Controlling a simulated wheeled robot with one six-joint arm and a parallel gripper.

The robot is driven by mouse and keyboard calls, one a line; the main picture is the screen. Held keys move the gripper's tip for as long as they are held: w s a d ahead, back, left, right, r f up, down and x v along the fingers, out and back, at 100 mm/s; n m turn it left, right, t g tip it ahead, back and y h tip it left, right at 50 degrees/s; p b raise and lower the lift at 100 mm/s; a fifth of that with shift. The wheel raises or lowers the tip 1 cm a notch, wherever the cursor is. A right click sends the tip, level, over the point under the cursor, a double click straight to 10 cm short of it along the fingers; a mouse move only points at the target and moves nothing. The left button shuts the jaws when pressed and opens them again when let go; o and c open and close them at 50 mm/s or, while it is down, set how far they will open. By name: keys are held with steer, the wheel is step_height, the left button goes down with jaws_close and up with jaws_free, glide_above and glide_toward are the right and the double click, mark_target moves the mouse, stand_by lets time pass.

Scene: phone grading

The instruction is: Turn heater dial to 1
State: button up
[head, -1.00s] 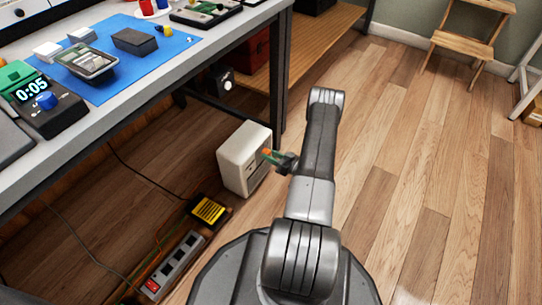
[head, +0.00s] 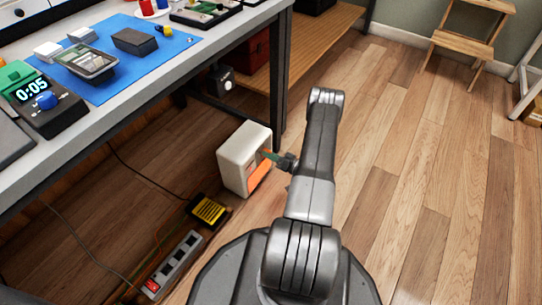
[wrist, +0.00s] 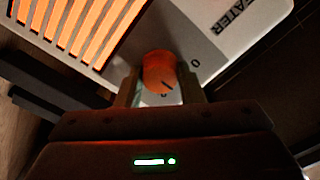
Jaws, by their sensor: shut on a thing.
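The white heater (head: 240,150) stands on the floor beside the table leg, its front grille glowing orange. In the wrist view the heater (wrist: 222,50) shows its grille at upper left and the letters "ATER" at upper right. My gripper (wrist: 159,88) is shut on the round dial (wrist: 158,70), one finger on each side. The dial looks orange in the glow, and its dark pointer line slants toward the lower right. A "0" is printed to its right. Another mark below the dial is mostly hidden. In the head view my gripper (head: 272,157) reaches the heater's front from the right.
A power strip (head: 175,262) and a black and yellow box (head: 208,211) lie on the floor left of my base, with cables around them. The table (head: 170,80) stands above and left of the heater. The wooden floor to the right is open, with a step stool (head: 470,40) behind.

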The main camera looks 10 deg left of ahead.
steer(key=o, duration=1)
steer(key=shift+d, duration=0.1)
steer(key=p+v, duration=0.3)
steer(key=v, duration=1)
steer(key=shift+s+d+p, duration=0.1)
steer(key=shift+d+p, duration=0.2)
steer(key=shift+a, duration=0.1)
steer(key=shift+b+x, duration=1.8)
steer(key=shift+x, duration=5.05)
